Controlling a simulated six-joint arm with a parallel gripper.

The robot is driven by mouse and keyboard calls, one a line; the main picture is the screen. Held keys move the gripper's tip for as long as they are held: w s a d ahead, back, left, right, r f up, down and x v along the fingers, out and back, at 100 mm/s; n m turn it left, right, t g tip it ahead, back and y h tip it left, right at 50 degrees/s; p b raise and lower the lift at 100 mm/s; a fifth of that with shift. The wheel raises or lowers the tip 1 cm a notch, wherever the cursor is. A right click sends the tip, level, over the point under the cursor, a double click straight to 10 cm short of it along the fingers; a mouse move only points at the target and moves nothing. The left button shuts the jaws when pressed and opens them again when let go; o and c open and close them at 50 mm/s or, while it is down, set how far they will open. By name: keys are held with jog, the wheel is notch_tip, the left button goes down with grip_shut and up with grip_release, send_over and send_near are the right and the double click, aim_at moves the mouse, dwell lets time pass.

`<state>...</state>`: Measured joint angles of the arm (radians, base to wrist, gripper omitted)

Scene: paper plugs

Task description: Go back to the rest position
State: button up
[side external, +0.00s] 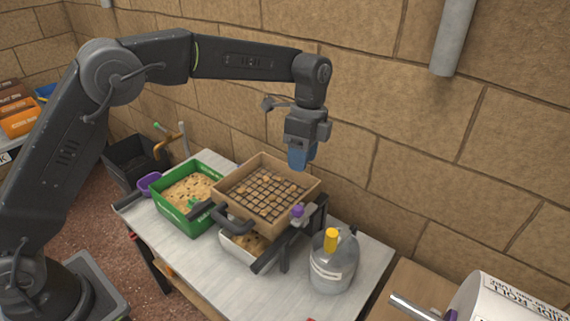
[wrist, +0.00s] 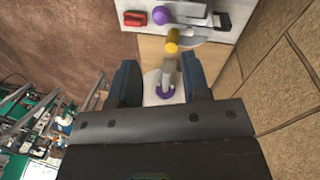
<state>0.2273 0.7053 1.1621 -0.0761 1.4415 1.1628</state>
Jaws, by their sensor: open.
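My gripper (side external: 300,163) hangs from my arm above the right back corner of a wooden sieve box in the side view. Its blue fingers point down. In the wrist view my gripper (wrist: 160,82) shows two blue fingers spread apart with nothing held between them. Past the fingertips, a grey handle with a purple ring (wrist: 166,90) is seen farther below. It lies beyond the fingers, not in their grasp.
The wooden sieve box (side external: 238,214) with a grid stands raised on the table (side external: 205,264). A green tray (side external: 165,214) of pale material is left of it. A grey jug (side external: 333,272) with a yellow cap stands right. A brick wall is behind.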

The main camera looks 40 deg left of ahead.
jog(key=s+a+r+n+t, duration=0.4)
jog(key=s+a+r+n, duration=0.3)
jog(key=s+r, duration=0.45)
jog(key=s+a+f+n+t, duration=0.1)
jog(key=s+n, duration=0.3)
jog(key=s, duration=0.4)
jog(key=s+a+f+n+t, duration=0.2)
jog(key=s+a+n, duration=0.2)
jog(key=s, duration=0.5)
jog(key=shift+a+f+n+t, duration=0.25)
jog(key=shift+a+n+t, duration=0.1)
jog(key=shift+n+t, duration=0.05)
